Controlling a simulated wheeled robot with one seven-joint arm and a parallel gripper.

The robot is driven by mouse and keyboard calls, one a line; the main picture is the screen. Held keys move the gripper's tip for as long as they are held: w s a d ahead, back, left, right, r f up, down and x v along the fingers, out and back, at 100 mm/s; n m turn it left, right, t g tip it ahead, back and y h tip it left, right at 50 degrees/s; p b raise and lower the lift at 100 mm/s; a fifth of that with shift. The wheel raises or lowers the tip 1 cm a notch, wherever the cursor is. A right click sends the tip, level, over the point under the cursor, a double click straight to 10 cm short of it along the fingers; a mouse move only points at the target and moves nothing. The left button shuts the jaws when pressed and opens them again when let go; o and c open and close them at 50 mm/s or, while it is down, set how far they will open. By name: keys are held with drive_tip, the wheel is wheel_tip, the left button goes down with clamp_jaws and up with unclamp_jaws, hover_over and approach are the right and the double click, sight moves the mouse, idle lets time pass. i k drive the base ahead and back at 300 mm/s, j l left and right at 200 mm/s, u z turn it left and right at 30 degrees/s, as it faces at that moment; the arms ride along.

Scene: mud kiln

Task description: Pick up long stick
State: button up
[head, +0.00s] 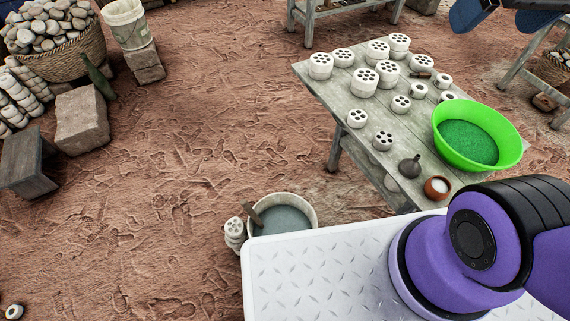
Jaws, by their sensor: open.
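I cannot clearly make out a long stick. A brown wooden stick (256,216) leans in a pale bucket (313,213) of grey liquid on the ground, just beyond my white base; its lower end is hidden. A small brown piece (420,75) lies on the wooden table (325,90) among white pierced discs. My gripper (508,20) shows at the top right, cut by the frame edge, with two dark blue fingers apart. It is open, with nothing seen between them, and it appears far from the bucket.
The table also holds a green basin (507,152), a dark little jug (410,166) and a brown bowl (437,187). Stacked discs (234,231) stand beside the bucket. A stone basket (60,65) and blocks (82,118) stand at the left. The middle ground is clear.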

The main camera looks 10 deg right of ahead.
sight(245, 205)
drive_tip(key=k+j+u, duration=0.15)
drive_tip(key=k+j, duration=0.45)
drive_tip(key=z, duration=0.15)
drive_tip(key=i+j+z, duration=0.1)
drive_tip(key=j+z, duration=0.85)
drive_tip(key=j, duration=1.6)
drive_tip(key=j+z, duration=0.15)
drive_tip(key=j, duration=0.75)
drive_tip(key=k+j+z, duration=0.1)
drive_tip(key=j, duration=0.75)
